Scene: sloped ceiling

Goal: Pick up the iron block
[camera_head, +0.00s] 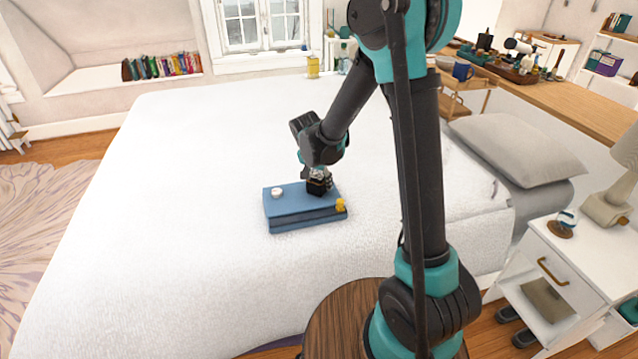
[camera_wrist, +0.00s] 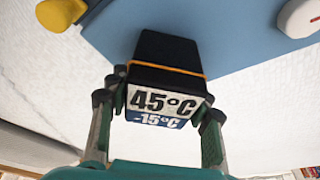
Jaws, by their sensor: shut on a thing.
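A dark block (camera_head: 317,187), which I take to be the iron block, is at the top of the blue book stack (camera_head: 290,205) on the bed. In the wrist view the block (camera_wrist: 165,52) is black with an orange band and a label reading 45°C and -15°C. My gripper (camera_head: 319,174) reaches down from above, its fingers on either side of the block and shut on it. I cannot tell whether the block still touches the book.
A small white round object (camera_head: 277,193) lies on the book, left of the block. A yellow object (camera_head: 341,205) is at its right front corner. The white bed (camera_head: 180,220) around is clear. A grey pillow (camera_head: 510,150) and a nightstand (camera_head: 570,260) are to the right.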

